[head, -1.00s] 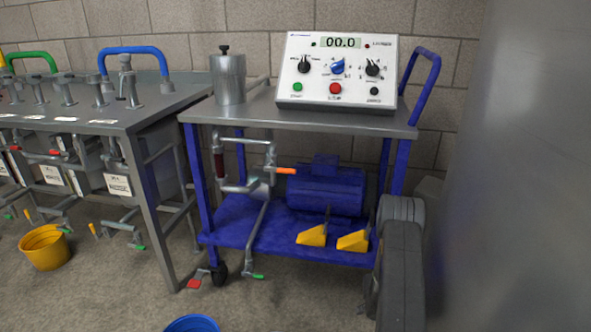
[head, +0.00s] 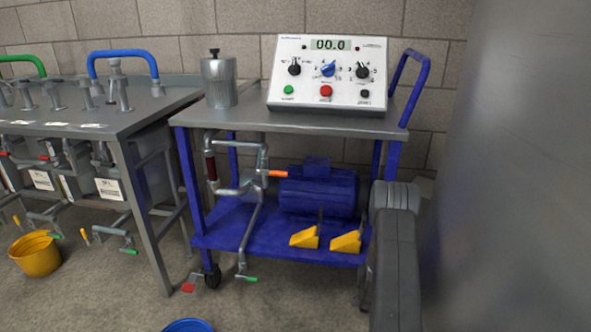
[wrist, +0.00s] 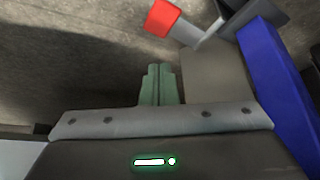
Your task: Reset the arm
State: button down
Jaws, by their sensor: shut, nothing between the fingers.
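My gripper (wrist: 160,72) shows in the wrist view, with its two greenish fingers shut together and nothing between them. In the wrist view a red-handled part (wrist: 162,18) on a grey metal stem lies beyond the fingertips. A blue post (wrist: 268,70) rises at the right of that view, apart from the fingers. In the head view my grey arm stands at the lower right, in front of the cart's right side. The gripper itself is not visible in the head view.
A blue cart (head: 275,240) carries a control panel (head: 327,72) reading 00.0 and a metal canister (head: 219,82). A grey bench (head: 150,115) with pipes stands left. Yellow (head: 36,256) and blue (head: 188,325) buckets are on the floor. A grey surface (head: 500,170) closes off the right.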

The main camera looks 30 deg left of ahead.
jog(key=shift+f, duration=0.1)
notch_tip(320, 180, down, 6)
jog(key=shift+r+b, duration=0.1)
jog(key=shift+b, duration=0.35)
jog(key=shift+r, duration=0.35)
